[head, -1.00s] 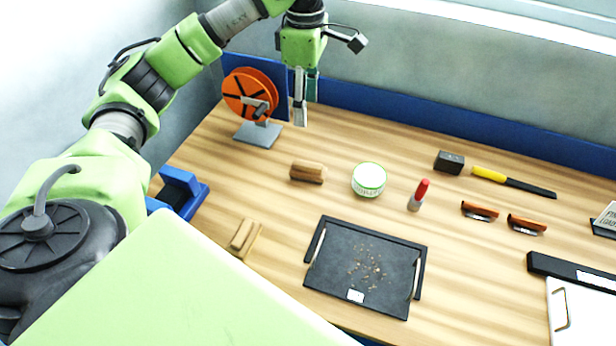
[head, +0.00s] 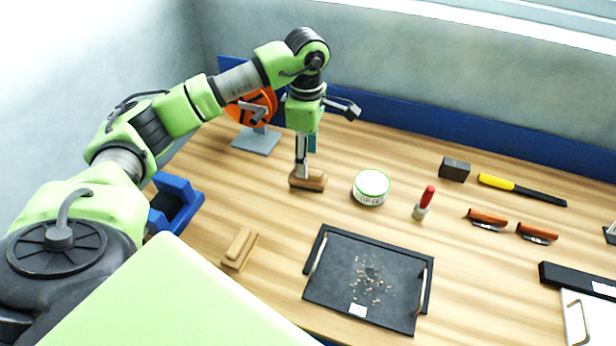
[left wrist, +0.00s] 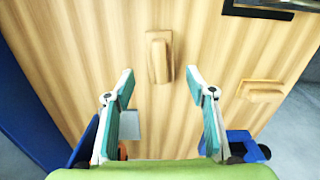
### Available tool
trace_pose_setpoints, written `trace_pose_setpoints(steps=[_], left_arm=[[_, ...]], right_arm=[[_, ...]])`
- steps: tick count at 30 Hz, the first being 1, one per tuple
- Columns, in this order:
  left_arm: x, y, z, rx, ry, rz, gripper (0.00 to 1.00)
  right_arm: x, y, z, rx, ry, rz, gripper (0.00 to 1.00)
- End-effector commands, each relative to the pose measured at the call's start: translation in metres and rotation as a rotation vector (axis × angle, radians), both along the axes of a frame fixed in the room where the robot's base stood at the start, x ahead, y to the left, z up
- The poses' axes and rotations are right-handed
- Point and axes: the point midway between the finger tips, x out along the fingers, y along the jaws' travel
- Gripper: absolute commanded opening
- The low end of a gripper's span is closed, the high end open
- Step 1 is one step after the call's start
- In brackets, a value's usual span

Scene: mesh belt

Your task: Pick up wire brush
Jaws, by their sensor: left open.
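A brown wooden block-shaped piece with a raised grip (head: 314,181), likely the wire brush, lies on the table; no bristles show. A similar lighter piece (head: 240,247) lies nearer, left of the black tray. My left gripper (head: 301,172) points down at the far brown piece and overlaps it in the head view; contact cannot be told there. In the left wrist view my left gripper (left wrist: 160,85) is open and empty between its fingers. The brown piece (left wrist: 159,57) lies beyond the fingertips, and the other piece (left wrist: 262,90) lies to the right.
A white tin (head: 371,187) and red-capped tube (head: 424,203) stand to the right. A black tray (head: 330,285) with crumbs lies in front. An orange reel (head: 262,101) stands behind left, a blue holder (head: 178,200) at left. Bare wood surrounds the brown piece.

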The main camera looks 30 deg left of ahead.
Motion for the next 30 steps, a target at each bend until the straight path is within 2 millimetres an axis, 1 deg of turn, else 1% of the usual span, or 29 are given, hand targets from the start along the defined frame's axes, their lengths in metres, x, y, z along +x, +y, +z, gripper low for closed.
trace_pose_setpoints(steps=[2,7,9,12,15,20,23,24,25,26,30], left_arm=[[0.000,-0.001,-0.005,-0.001,0.002,0.000,0.51],[-0.002,-0.004,-0.028,-0.001,0.007,0.000,0.51],[-0.001,-0.004,-0.039,0.000,0.004,0.001,0.51],[0.000,-0.004,-0.049,-0.001,0.002,0.001,0.51],[0.000,-0.004,-0.053,0.000,0.000,0.000,0.51],[0.000,-0.003,-0.053,0.000,0.000,0.000,0.51],[0.000,-0.003,-0.053,0.000,0.000,0.000,0.27],[0.000,-0.004,-0.053,0.000,0.000,0.000,0.17],[0.000,-0.004,-0.053,0.000,0.000,0.000,0.09],[0.000,-0.003,-0.053,0.000,0.000,0.000,0.07],[0.000,-0.004,-0.052,-0.001,-0.001,0.000,0.07]], right_arm=[[0.000,0.000,0.005,0.000,0.001,0.000,0.40],[-0.001,0.000,0.023,0.000,0.001,0.000,0.40],[-0.001,0.000,0.024,0.000,0.001,0.000,0.40],[-0.001,0.000,0.026,0.000,0.001,0.000,0.40],[-0.001,0.000,0.026,0.000,0.002,0.000,0.40],[-0.001,0.000,0.025,0.000,0.002,0.000,0.40],[-0.001,0.000,0.025,0.000,0.002,0.000,0.40],[-0.001,0.000,0.025,0.001,0.002,0.000,0.40],[-0.001,0.000,0.025,0.001,0.002,0.000,0.40],[-0.001,0.000,0.025,0.001,0.002,0.000,0.40],[-0.001,0.000,0.025,0.001,0.002,0.000,0.40]])
